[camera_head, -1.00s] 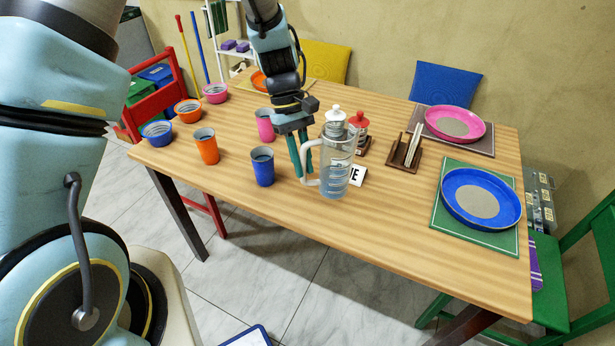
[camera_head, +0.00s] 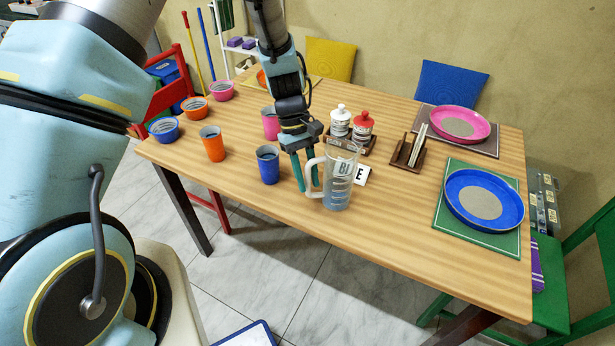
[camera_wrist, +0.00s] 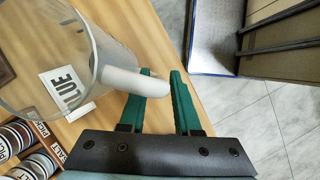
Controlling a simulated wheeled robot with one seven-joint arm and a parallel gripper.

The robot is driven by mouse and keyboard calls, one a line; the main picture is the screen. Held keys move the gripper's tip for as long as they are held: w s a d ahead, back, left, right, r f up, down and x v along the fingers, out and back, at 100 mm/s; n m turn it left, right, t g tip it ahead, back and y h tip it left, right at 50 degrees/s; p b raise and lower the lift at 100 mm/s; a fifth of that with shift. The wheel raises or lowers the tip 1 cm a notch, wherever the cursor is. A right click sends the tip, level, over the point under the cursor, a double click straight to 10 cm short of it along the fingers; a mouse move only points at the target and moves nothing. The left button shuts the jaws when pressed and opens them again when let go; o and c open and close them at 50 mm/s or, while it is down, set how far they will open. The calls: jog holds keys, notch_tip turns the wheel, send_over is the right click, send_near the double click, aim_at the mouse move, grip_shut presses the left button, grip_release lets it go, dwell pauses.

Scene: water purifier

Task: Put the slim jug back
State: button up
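The slim jug is a tall clear vessel with a white handle (camera_head: 337,185). Its lower part looks bluish in the head view. My gripper (camera_head: 306,187), with two green fingers, is at its handle on the left side. In the wrist view, the white handle (camera_wrist: 135,81) reaches across the left finger to the gap between the fingers (camera_wrist: 162,75), which stay apart by about its width. The jug looks upright. I cannot tell whether its base touches the table. A white label reading "BLUE" (camera_wrist: 66,92) lies beside the jug, partly behind it in the head view.
On the wooden table (camera_head: 370,235), a blue cup (camera_head: 268,168) and a pink cup (camera_head: 270,125) stand left of the jug. The front table area is clear.

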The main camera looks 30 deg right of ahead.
jog(key=shift+o, duration=1)
jog(key=shift+r, duration=0.15)
jog(key=b+v, duration=0.3)
jog(key=v, duration=0.9)
jog(key=a+r+t, duration=0.1)
jog(key=a+t, duration=0.1)
jog(key=a, duration=0.9)
jog(key=w+a+r+t, duration=0.1)
jog(key=a+r+t, duration=0.1)
jog(key=a, duration=0.9)
jog(key=w+a+r+m+t, duration=0.1)
jog(key=a+t, duration=0.1)
jog(key=a, duration=0.9)
jog(key=shift+w+a+r, duration=0.25)
